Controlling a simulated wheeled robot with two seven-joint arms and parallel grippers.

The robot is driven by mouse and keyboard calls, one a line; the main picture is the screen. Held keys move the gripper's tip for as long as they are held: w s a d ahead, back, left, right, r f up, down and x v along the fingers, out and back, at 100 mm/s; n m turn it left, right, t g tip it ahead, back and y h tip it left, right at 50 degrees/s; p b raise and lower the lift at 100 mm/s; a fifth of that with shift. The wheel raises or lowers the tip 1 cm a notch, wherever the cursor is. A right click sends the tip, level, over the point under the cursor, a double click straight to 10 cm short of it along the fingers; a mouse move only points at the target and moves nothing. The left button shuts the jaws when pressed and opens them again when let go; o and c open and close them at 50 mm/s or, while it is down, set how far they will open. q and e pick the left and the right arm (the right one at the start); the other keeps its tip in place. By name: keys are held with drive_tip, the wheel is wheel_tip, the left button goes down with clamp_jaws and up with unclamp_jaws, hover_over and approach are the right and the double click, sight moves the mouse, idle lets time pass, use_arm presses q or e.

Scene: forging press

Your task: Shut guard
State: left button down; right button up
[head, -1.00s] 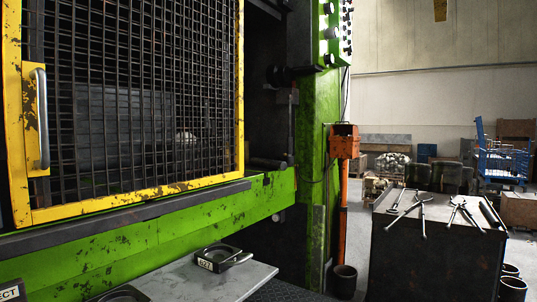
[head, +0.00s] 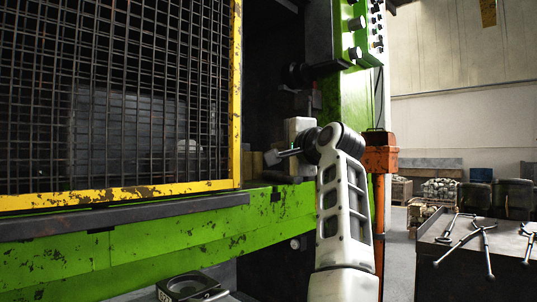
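The guard, a dark wire mesh in a chipped yellow frame (head: 130,194), fills the left of the head view. Its left side and silver handle are outside the picture. A dark opening (head: 262,90) shows between the guard's right edge and the green press post (head: 352,100). My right arm rises from the lower right in front of the post. My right gripper (head: 272,157) points left at the lower part of this opening, to the right of the guard frame with a gap in the picture. Its fingers are small and dark, so their opening is unclear. My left gripper is not in view.
A green press beam (head: 110,250) with a dark ledge runs below the guard. A small black tray (head: 186,286) sits at the bottom. An orange box on a post (head: 379,160) stands behind my arm. A dark bench (head: 470,262) with tongs stands at right.

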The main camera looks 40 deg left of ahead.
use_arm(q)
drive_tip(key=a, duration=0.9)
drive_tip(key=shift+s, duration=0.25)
use_arm(e)
drive_tip(key=shift+a+f, duration=0.1)
drive_tip(key=shift+s, duration=0.15)
